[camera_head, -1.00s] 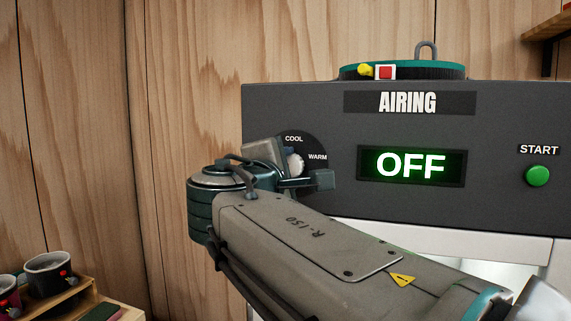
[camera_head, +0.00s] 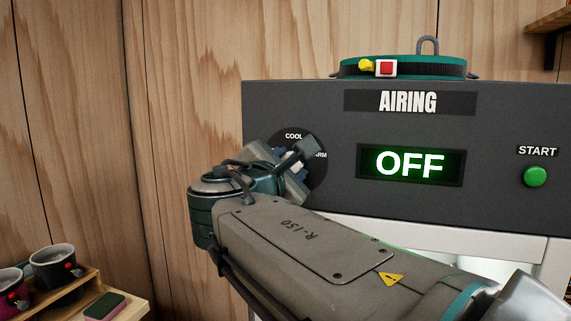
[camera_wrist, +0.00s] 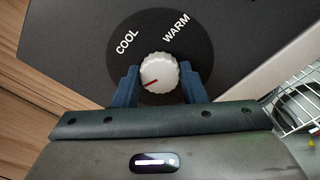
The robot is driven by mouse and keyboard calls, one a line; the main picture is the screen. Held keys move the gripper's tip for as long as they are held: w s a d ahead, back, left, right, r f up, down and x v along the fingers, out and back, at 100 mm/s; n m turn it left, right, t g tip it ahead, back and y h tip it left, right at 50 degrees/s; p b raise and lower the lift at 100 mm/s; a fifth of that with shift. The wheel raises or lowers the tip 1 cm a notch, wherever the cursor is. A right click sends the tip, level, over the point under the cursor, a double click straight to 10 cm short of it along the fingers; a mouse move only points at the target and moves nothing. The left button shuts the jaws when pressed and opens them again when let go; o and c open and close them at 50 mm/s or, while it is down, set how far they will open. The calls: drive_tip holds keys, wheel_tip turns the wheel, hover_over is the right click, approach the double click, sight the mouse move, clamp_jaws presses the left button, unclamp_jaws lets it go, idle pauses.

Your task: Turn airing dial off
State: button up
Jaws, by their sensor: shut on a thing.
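The airing dial (camera_wrist: 160,73) is a white ribbed knob with a red pointer line, on a round black plate marked COOL and WARM. In the wrist view my gripper (camera_wrist: 160,84) has one blue finger on each side of the knob and is shut on it. The red line points to the lower left, away from both labels. In the head view my gripper (camera_head: 290,158) is at the plate (camera_head: 317,172) and mostly hides the knob. The display (camera_head: 411,164) on the dark panel reads OFF in lit green-white letters.
A green START button (camera_head: 536,177) is at the panel's right. A teal round item (camera_head: 403,68) with a red button lies on top of the unit. Mugs (camera_head: 52,268) stand on a wooden rack at lower left. A wire rack (camera_wrist: 300,98) shows at right in the wrist view.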

idle(0.3)
drive_tip(key=o, duration=1)
drive_tip(key=shift+s, duration=0.1)
drive_tip(key=b+v, duration=0.1)
drive_tip(key=v, duration=1.2)
drive_tip(key=shift+s+a, duration=0.15)
drive_tip(key=shift+s, duration=0.15)
